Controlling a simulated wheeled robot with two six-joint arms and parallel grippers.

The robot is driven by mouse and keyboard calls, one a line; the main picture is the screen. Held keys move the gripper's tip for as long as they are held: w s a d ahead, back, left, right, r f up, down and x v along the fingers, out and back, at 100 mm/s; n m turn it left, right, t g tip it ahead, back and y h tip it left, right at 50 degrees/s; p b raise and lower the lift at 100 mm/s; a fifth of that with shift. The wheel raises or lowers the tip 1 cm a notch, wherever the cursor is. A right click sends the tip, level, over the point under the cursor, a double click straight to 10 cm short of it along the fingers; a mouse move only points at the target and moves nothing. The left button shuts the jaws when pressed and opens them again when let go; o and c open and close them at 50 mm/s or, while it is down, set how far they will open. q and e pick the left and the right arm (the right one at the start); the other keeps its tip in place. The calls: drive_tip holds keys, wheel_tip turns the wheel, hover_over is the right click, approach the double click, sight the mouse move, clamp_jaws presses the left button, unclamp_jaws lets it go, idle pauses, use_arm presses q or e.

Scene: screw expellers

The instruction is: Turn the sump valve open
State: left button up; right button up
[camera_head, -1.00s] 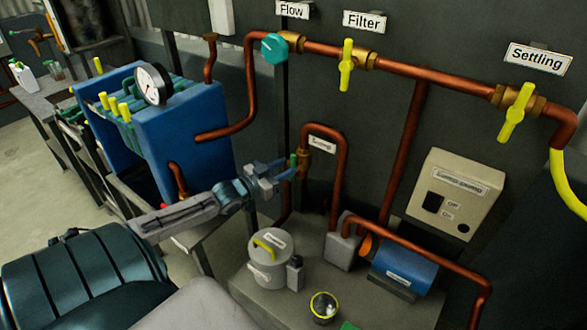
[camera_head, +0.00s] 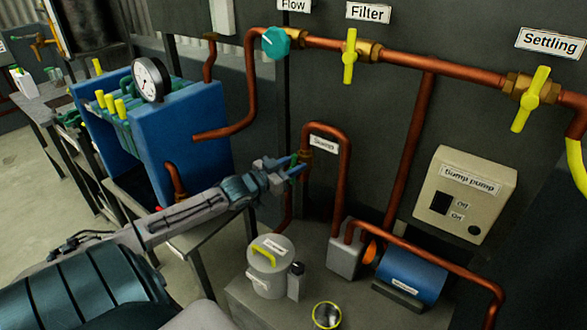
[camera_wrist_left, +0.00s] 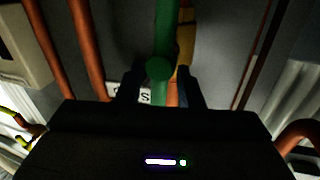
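The sump valve has a green handle (camera_head: 293,182) and a brass body (camera_head: 305,157), on a copper pipe beside a small white label (camera_head: 323,144). My left gripper (camera_head: 298,166) is at this valve, its blue fingers apart around the handle. In the left wrist view the green handle (camera_wrist_left: 164,35) runs between the two dark fingertips (camera_wrist_left: 159,88), with its round end towards me. Narrow gaps seem to show on both sides of it, and part of the brass body (camera_wrist_left: 185,45) shows behind. My right gripper is not in view.
Copper pipes (camera_head: 342,190) rise close to the valve. A blue tank with a gauge (camera_head: 200,110) stands left of it. Below are a grey lidded pot (camera_head: 270,278) and a blue pump (camera_head: 412,270). A beige "Sump pump" switch box (camera_head: 490,185) hangs at right.

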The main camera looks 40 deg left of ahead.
use_arm(q)
drive_tip(key=shift+w, duration=0.1)
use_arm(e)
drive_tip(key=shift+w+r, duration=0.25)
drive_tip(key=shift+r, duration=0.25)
use_arm(q)
clamp_jaws()
drive_tip(key=shift+a+n, duration=0.1)
drive_tip(key=shift+n, duration=0.5)
unclamp_jaws()
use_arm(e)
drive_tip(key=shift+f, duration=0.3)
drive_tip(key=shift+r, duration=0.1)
